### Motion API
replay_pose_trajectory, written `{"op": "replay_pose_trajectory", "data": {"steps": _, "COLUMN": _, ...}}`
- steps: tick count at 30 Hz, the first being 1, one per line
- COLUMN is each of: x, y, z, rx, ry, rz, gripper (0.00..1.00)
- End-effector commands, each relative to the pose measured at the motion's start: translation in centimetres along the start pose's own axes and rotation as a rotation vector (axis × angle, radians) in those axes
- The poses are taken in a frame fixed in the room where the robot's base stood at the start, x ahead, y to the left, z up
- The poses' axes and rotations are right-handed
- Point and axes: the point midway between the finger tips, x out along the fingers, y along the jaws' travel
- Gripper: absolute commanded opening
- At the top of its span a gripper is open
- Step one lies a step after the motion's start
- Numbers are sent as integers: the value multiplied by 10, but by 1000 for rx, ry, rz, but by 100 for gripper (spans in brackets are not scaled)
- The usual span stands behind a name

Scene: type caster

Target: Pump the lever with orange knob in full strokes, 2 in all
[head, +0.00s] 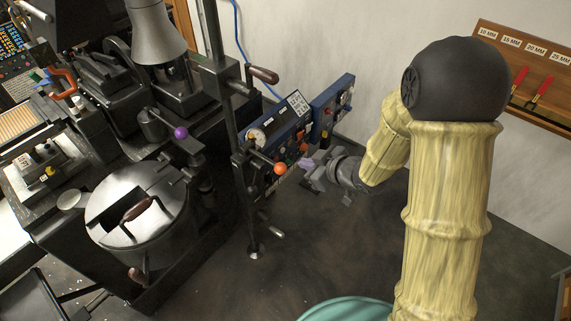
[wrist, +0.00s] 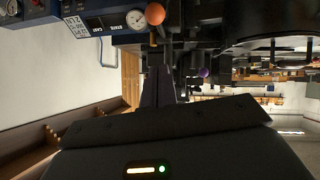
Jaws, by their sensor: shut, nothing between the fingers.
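The orange knob (head: 280,168) sits at the end of a short dark lever (head: 262,158) on the upright black post. The knob also shows at the top of the wrist view (wrist: 156,14), beyond my fingertips. My gripper (head: 308,174) is close to the right of the knob in the head view, with a small gap between them. In the wrist view its dark fingers (wrist: 158,88) are together with nothing between them, pointing toward the machine. How far the fingertips are from the knob in depth is hard to tell.
A purple knob (head: 181,133) is on another lever to the left. Blue control panels (head: 283,130) with a gauge stand behind the orange knob. A lidded round pot (head: 140,205) stands at left. The floor (head: 310,240) below my gripper is clear.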

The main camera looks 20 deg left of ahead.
Motion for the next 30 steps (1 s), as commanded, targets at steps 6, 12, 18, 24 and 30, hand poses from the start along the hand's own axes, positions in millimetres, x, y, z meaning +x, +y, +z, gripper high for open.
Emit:
{"op": "replay_pose_trajectory", "data": {"steps": 6, "x": 14, "y": -1, "z": -1, "rx": -2, "ry": 0, "rz": -4, "gripper": 0}}
{"op": "replay_pose_trajectory", "data": {"steps": 12, "x": 41, "y": -1, "z": -2, "rx": -1, "ry": 0, "rz": -5, "gripper": 0}}
{"op": "replay_pose_trajectory", "data": {"steps": 18, "x": 71, "y": -2, "z": -2, "rx": -2, "ry": 1, "rz": -6, "gripper": 0}}
{"op": "replay_pose_trajectory", "data": {"steps": 24, "x": 100, "y": -2, "z": -2, "rx": -2, "ry": 0, "rz": -4, "gripper": 0}}
{"op": "replay_pose_trajectory", "data": {"steps": 30, "x": 116, "y": -2, "z": 15, "rx": -2, "ry": -1, "rz": -4, "gripper": 0}}
